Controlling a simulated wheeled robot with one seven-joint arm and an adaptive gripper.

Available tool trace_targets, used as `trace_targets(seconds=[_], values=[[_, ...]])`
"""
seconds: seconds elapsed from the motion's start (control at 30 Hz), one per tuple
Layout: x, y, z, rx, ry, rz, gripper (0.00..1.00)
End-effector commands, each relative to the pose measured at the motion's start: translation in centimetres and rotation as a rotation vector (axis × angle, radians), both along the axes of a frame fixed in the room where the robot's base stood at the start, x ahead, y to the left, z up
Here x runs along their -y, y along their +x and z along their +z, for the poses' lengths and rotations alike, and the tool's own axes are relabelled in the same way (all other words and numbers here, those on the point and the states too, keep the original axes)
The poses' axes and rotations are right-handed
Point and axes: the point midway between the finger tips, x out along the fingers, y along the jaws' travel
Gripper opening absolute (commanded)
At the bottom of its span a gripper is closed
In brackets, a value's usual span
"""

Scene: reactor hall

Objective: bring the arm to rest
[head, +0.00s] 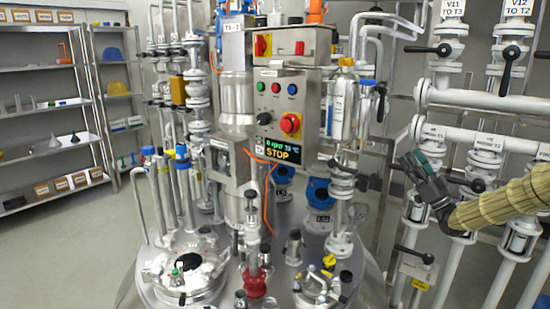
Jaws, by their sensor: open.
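My gripper (416,165) is at the right of the head view, at the end of my arm, which comes in from the right edge in a straw-coloured sleeve. The gripper points up and to the left, is open, and holds nothing that I can see. It appears in front of the white pipes and valves; I cannot tell how far it is from them.
A steel reactor vessel (335,286) fills the lower middle. Above it stands a control box (282,105) with a red knob and a display reading STOP. White pipes (480,100) with black-handled valves fill the right. Shelves (40,70) stand at left, beside open floor (70,250).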

Motion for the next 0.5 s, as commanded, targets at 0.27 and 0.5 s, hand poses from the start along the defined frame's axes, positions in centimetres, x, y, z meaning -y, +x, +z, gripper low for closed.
trace_targets(seconds=[0.27,0.5], values=[[-3.2,0.8,-5.5,-0.138,0.007,-0.032,0.41],[-7.4,0.6,-13.6,-0.339,0.0,-0.078,0.41]])
